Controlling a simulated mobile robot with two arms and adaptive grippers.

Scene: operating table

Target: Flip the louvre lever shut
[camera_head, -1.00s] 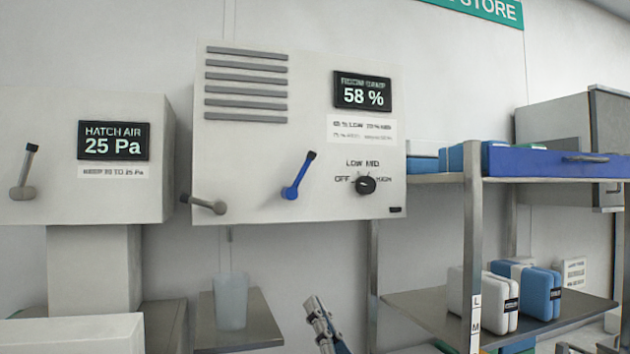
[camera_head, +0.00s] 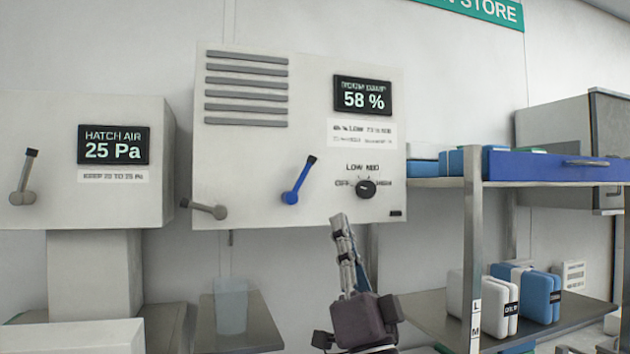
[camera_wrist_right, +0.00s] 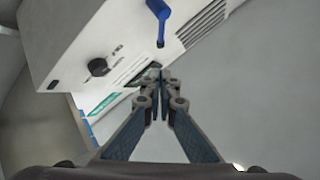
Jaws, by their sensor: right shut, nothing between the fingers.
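A wall unit (camera_head: 230,150) with grey louvre slats (camera_head: 246,88) carries a blue lever (camera_head: 298,182) with a black tip on its front, tilted up and to the right. A grey lever (camera_head: 205,208) sits at its lower left corner, lying nearly flat. No label on either lever is readable. My right gripper (camera_head: 340,220) is shut and empty, pointing up just below the unit, right of and lower than the blue lever and apart from it. In the right wrist view, the blue lever (camera_wrist_right: 159,15) is beyond the closed fingertips (camera_wrist_right: 158,76). My left gripper is not in view.
A black knob (camera_head: 367,188) and a display reading 58 % (camera_head: 362,94) are on the unit's right. The hatch air box (camera_head: 60,190) with its own grey lever (camera_head: 24,178) stands at left. Shelving (camera_head: 472,230) with blue and white packs is at right. A cup (camera_head: 231,300) stands below.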

